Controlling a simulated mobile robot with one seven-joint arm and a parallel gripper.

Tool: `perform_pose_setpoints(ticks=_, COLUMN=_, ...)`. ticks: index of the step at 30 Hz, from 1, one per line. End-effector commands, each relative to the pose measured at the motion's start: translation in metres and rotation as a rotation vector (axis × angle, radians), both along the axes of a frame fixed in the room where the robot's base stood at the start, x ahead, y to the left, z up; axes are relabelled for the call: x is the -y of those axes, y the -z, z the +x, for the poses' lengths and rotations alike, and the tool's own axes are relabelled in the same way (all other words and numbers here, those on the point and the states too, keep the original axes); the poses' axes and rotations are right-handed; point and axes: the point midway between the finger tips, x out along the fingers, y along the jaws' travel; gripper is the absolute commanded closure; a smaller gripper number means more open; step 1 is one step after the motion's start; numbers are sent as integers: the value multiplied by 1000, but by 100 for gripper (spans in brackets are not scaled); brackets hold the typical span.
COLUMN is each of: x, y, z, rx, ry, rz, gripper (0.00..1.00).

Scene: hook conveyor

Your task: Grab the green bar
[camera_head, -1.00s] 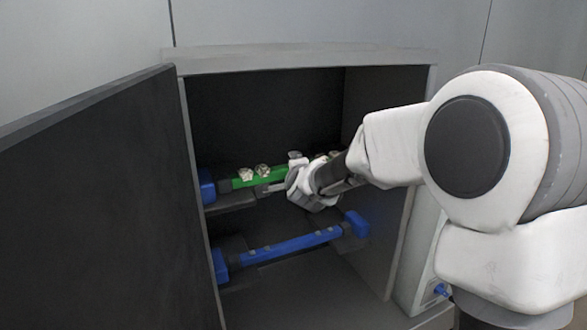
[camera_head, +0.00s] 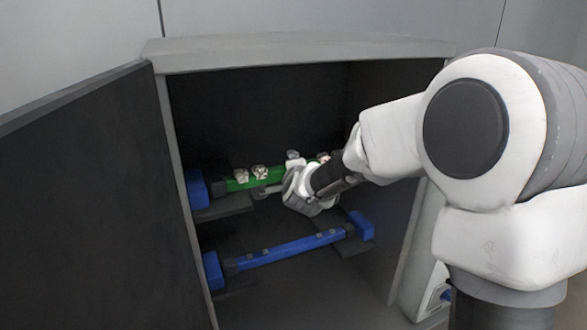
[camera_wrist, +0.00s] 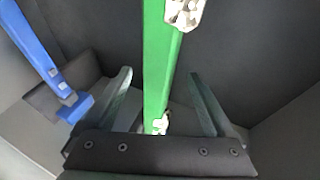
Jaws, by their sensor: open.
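The green bar (camera_head: 275,176) lies across the inside of the open cabinet, on the upper level, with small whitish pieces (camera_head: 241,175) along its top. My gripper (camera_head: 265,190) reaches in from the right, just in front of the bar, and my wrist hides the bar's right part. In the wrist view the green bar (camera_wrist: 157,60) runs lengthwise between the two spread fingers of my gripper (camera_wrist: 162,76). There is a gap on each side, and the jaws are open with nothing held. A whitish piece (camera_wrist: 184,12) shows on the bar near the top edge.
A blue bar (camera_head: 290,248) lies below, between blue end blocks (camera_head: 360,226). Another blue block (camera_head: 196,188) stands at the green bar's left end. The cabinet's dark door (camera_head: 90,200) stands open at left. Its right wall (camera_head: 400,230) is close to my arm.

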Motion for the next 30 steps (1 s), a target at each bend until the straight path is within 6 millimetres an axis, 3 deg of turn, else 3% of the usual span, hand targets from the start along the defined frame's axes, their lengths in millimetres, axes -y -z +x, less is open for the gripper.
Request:
perform_pose_setpoints(ticks=5, x=0, y=0, z=0, rx=0, ry=0, rz=0, gripper=14)
perform_pose_setpoints(ticks=19, x=0, y=-1, z=0, rx=1, ry=0, rz=0, gripper=99)
perform_pose_setpoints(ticks=30, x=0, y=0, z=0, rx=-1, ry=0, rz=1, gripper=100)
